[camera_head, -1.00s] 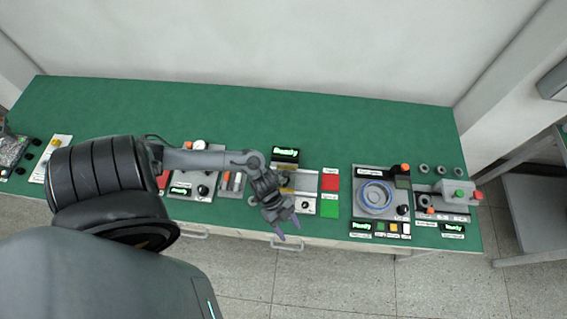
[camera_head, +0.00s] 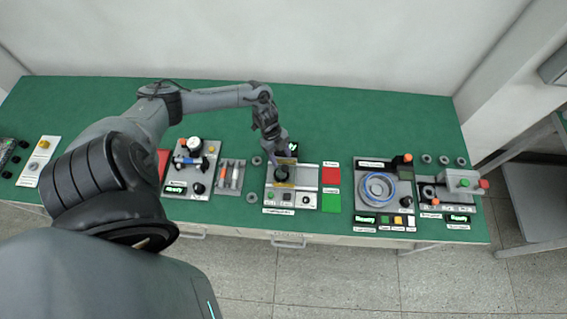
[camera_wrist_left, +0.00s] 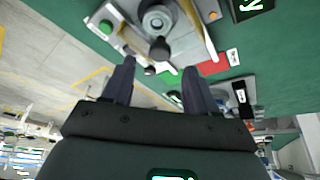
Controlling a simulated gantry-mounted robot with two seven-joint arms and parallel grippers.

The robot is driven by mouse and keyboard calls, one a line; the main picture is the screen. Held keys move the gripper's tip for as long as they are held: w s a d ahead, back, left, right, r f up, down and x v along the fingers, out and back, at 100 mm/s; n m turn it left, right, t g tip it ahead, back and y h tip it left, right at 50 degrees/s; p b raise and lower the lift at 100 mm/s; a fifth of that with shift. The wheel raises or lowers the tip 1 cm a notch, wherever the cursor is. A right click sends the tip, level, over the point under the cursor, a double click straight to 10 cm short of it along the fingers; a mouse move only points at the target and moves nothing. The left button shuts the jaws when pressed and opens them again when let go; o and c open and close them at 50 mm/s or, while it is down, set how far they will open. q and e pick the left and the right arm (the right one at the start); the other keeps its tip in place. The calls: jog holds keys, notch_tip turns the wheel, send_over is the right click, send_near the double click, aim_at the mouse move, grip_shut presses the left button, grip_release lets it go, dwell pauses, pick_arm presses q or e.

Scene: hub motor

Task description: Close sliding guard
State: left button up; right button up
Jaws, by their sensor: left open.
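The middle station (camera_head: 307,184) is a light grey plate on the green bench, with a dark round part (camera_head: 283,174) and yellowish edges at its centre. I take the yellow-edged piece to be the sliding guard, but the arm partly covers it in the head view. In the left wrist view the station (camera_wrist_left: 180,14) shows a round grey hub with a dark knob (camera_wrist_left: 159,49) between two yellowish bars. My right gripper is not in view.
A red pad (camera_head: 331,175) and a green pad (camera_head: 331,202) lie right of the station. A station with a blue ring (camera_head: 377,188) stands further right. A gauge panel (camera_head: 194,165) and a small tool rack (camera_head: 230,177) stand left. The bench's back strip is clear.

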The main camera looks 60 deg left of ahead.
aim_at(284, 167)
pick_arm(q)
jog(key=shift+x, duration=2.5)
grip_shut()
